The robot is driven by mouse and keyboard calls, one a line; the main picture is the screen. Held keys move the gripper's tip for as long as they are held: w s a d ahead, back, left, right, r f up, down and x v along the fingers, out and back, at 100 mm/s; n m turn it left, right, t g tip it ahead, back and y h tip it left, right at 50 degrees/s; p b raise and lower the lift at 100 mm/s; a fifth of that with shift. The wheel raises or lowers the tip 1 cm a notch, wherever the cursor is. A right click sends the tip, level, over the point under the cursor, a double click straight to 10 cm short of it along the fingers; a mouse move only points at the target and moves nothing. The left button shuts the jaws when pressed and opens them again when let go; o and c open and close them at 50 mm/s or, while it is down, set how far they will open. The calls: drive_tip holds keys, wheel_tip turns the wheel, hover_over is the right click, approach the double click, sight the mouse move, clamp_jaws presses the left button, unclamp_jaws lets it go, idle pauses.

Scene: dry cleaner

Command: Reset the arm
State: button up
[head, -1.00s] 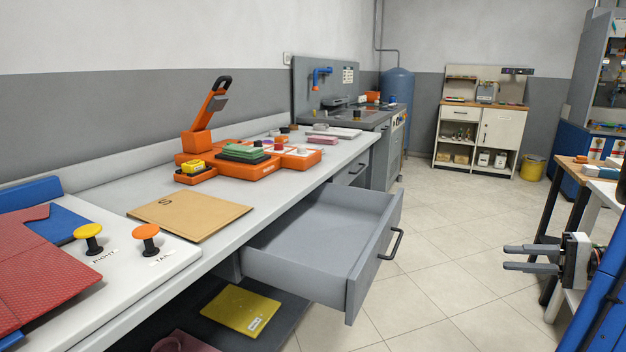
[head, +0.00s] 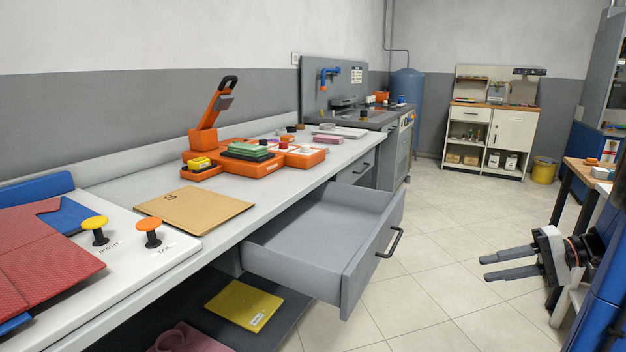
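My gripper (head: 510,264) is at the right side of the head view, over the tiled floor and to the right of the open drawer. Its two dark fingers point left and stand apart, with a gap between them and nothing held. It is tilted slightly, the fingertips apart from everything around. Part of my blue arm shows at the right edge; the rest of it is out of view.
An open, empty grey drawer (head: 318,245) juts from the long counter (head: 120,190). A table (head: 588,172) stands right. The middle floor is clear.

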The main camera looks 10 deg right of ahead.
drive_tip(key=s+a+f+n+h, duration=0.1)
drive_tip(key=s+a+n+h, duration=0.2)
drive_tip(key=s+a+h, duration=0.2)
drive_tip(key=s+a+f+n+h, duration=0.2)
drive_tip(key=s+a+h, duration=0.4)
drive_tip(key=a, duration=1.1)
drive_tip(key=s+n, duration=0.1)
drive_tip(key=s, duration=0.3)
drive_tip(key=shift+s+a+f+g+h, duration=0.2)
drive_tip(key=shift+s+g+h, duration=0.1)
drive_tip(key=shift+s+g, duration=0.1)
